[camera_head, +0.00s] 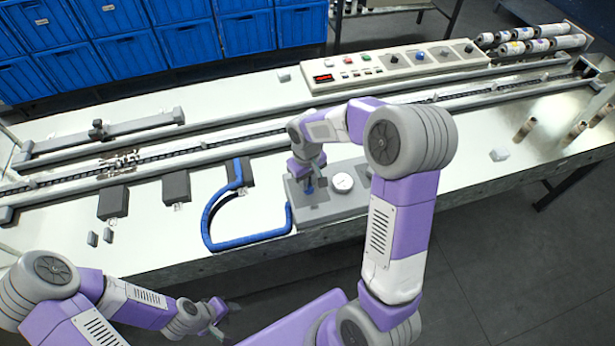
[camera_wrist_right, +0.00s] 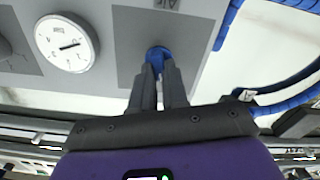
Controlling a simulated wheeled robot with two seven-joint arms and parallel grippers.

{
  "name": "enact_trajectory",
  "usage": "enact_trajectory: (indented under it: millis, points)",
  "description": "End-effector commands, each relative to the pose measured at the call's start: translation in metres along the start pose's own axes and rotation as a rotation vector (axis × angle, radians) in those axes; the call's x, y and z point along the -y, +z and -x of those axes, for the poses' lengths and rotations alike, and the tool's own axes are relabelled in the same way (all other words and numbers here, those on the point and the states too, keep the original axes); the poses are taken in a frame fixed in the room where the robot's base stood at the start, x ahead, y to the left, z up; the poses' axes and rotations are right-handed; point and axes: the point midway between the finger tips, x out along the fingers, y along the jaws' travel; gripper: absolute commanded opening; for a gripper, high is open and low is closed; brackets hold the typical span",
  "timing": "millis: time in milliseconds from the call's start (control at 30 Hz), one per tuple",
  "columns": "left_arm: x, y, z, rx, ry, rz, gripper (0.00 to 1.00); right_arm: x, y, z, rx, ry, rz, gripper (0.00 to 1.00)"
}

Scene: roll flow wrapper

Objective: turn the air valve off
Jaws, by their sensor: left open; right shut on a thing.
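The air valve is a blue knob (camera_wrist_right: 157,56) on a grey panel (camera_wrist_right: 195,25) in the right wrist view. In the head view the panel (camera_head: 318,208) sits near the front edge of the table, and the blue knob (camera_head: 309,189) shows just below my right gripper. My right gripper (camera_wrist_right: 160,72) is shut on the blue knob, with a finger on each side. In the head view my right gripper (camera_head: 307,178) points down at the panel and partly hides the knob. My left gripper (camera_head: 222,312) is open and empty, low in front of the table, apart from the panel.
A round white gauge (camera_head: 342,182) is beside the knob on the panel. A blue hose (camera_head: 212,222) loops left of it. Dark blocks (camera_head: 176,186) stand along the conveyor (camera_head: 260,135). A control box (camera_head: 390,66) and white rolls (camera_head: 530,46) are further back.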

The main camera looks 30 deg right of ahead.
Motion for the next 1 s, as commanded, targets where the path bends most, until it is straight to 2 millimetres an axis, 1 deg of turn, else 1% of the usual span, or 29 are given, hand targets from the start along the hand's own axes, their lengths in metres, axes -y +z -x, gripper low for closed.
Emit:
enact_trajectory:
  millis: [200, 400, 967, 1000]
  points:
    - [-0.0023, 0.0003, 0.0061, 0.0, 0.0, 0.0, 0.43, 0.0007, 0.0005, 0.0006, 0.002, 0.0, 0.126, 0.0]
    - [-0.0031, 0.0004, 0.0083, 0.0, 0.0, 0.0, 0.43, 0.0013, 0.0002, 0.0005, 0.0, 0.0, 0.194, 0.0]
    - [-0.0033, 0.0004, 0.0089, 0.0, 0.0, 0.0, 0.43, 0.0015, 0.0, 0.0001, -0.001, 0.0, 0.223, 0.0]
    - [-0.0033, 0.0004, 0.0089, 0.0, 0.0, 0.0, 0.43, 0.0015, 0.0, 0.0001, -0.001, 0.0, 0.223, 0.18]
